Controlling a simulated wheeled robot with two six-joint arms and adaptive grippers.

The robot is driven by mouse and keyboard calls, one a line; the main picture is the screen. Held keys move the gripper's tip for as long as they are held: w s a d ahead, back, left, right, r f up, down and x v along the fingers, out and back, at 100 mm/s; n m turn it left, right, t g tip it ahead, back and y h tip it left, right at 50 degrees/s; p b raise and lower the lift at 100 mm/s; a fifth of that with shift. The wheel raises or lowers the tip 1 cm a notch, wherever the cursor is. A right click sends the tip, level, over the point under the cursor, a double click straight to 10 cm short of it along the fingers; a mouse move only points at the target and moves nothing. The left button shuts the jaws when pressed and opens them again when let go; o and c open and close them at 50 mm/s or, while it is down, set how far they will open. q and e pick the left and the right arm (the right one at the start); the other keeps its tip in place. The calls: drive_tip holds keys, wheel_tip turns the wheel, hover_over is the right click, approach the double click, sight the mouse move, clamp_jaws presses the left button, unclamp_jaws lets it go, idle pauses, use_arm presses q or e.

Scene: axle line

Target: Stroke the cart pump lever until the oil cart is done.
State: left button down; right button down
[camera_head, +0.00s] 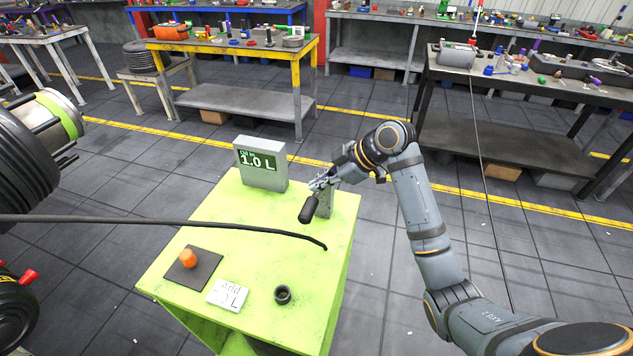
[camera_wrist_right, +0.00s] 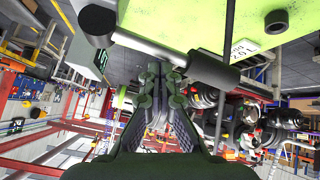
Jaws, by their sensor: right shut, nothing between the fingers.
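The oil cart (camera_head: 240,215) is a lime green box in the middle of the head view. Its grey display (camera_head: 259,163) reads 1.0 L. The pump lever (camera_head: 309,208) has a dark grip tilted toward the cart's front, beside a grey post (camera_head: 325,204) at the cart's right side. My right gripper (camera_head: 320,182) is shut and empty, close to the lever; I cannot tell whether it touches. In the right wrist view, the shut fingers (camera_wrist_right: 158,80) are beside the dark lever grip (camera_wrist_right: 212,72). My left gripper is not in view.
On the cart are an orange knob (camera_head: 187,258) on a dark plate and a black round cup (camera_head: 283,295). A thin black hose (camera_head: 180,221) crosses above the cart from the left. Workbenches (camera_head: 235,48) stand behind, with open floor between.

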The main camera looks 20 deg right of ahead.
drive_tip(key=shift+s+a+f, duration=0.1)
drive_tip(key=shift+s+f, duration=0.05)
drive_tip(key=shift+f, duration=0.35)
idle(0.4)
drive_tip(key=shift+r, duration=0.1)
drive_tip(key=shift+w+d+r+p, duration=0.15)
drive_tip(key=shift+w+r+p, duration=0.1)
drive_tip(key=shift+r+p, duration=0.5)
drive_tip(key=shift+w+d+r+p, duration=0.25)
drive_tip(key=shift+r+p, duration=0.35)
drive_tip(key=shift+r, duration=0.25)
drive_tip(key=shift+w+d+r+p, duration=0.1)
drive_tip(key=shift+w+r+p, duration=0.15)
drive_tip(key=shift+r+p, duration=0.5)
drive_tip(key=shift+r, duration=0.1)
drive_tip(key=r+p, duration=0.1)
drive_tip(key=w+r+p, duration=0.1)
drive_tip(key=r, duration=0.1)
drive_tip(key=d+r+p, duration=0.1)
drive_tip(key=p, duration=0.1)
drive_tip(key=shift+w+r, duration=0.2)
drive_tip(key=shift+r, duration=0.1)
idle(2.3)
